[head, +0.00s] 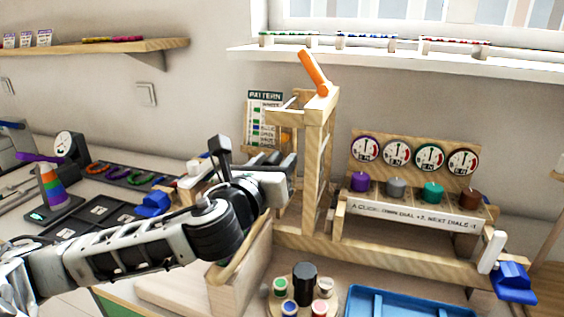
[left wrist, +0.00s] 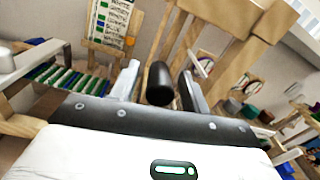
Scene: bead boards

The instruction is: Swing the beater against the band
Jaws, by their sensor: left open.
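A wooden frame with tall posts (head: 314,165) stands at the middle, with an orange lever (head: 315,72) tilted at its top. It also shows in the left wrist view (left wrist: 228,14). My left gripper (head: 272,160) is in front of the frame's left side. In the left wrist view its open fingers (left wrist: 160,84) stand either side of a black rounded handle (left wrist: 159,82), apparently the beater's; contact is unclear. A striped blue, green and white band (left wrist: 72,80) lies left of the fingers. The gripper and arm largely hide the band in the head view. My right gripper is out of view.
Several dials (head: 430,157) and coloured knobs stand on the right. A pattern card (head: 265,104) is behind the gripper. A blue tray (head: 410,303) and a round stand of small pots (head: 303,290) are in front. Blue clamps (head: 513,284) sit at the base's ends.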

